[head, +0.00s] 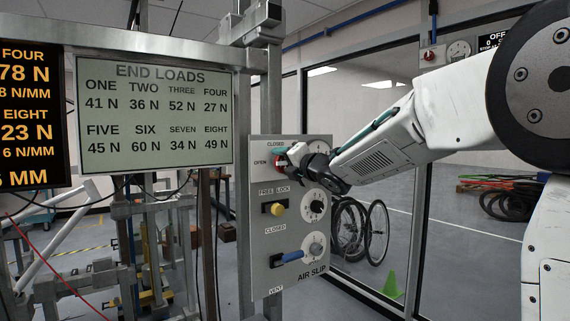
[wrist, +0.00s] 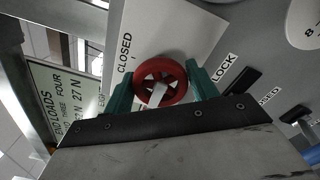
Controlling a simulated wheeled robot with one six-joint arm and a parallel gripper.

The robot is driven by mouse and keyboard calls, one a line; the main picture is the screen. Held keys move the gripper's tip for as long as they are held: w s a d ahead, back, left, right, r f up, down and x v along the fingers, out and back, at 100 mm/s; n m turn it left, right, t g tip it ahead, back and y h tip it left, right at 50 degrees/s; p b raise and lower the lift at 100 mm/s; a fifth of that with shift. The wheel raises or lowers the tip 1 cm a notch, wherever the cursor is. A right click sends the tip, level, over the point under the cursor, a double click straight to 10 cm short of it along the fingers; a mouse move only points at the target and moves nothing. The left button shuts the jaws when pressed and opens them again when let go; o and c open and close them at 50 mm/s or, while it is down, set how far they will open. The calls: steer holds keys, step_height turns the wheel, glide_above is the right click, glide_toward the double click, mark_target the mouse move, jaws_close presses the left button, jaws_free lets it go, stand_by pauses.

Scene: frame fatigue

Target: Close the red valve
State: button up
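The red valve (head: 278,163) is a small handwheel at the top left of the grey panel (head: 262,225), with CLOSED above it and OPEN to its left. In the wrist view the red valve (wrist: 182,84) shows its round rim, with a white bar running from the hub toward the bottom of the picture. My gripper (wrist: 160,80) has its green fingers on opposite sides of the rim, seemingly touching it. A CLOSED label shows left of the wheel there; OPEN is hidden. In the head view my gripper (head: 281,158) reaches the valve from the right and partly covers it.
Below are a yellow knob (head: 277,209) and a blue lever (head: 292,256) on the same panel, with dials beside them. The END LOADS display (head: 155,115) hangs close on the left. A glass wall (head: 375,130) stands behind my arm. A green cone (head: 391,285) is on the floor.

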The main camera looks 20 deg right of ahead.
steer(key=c, duration=0.4)
steer(key=shift+c, duration=0.2)
steer(key=shift+m, duration=0.4)
steer(key=m, duration=0.3)
steer(key=shift+m, duration=0.3)
steer(key=m, duration=0.3)
steer(key=shift+f+m, duration=0.1)
steer(key=shift+m, duration=0.3)
steer(key=m, duration=0.5)
steer(key=shift+f+m, duration=0.15)
steer(key=shift+m, duration=2.25)
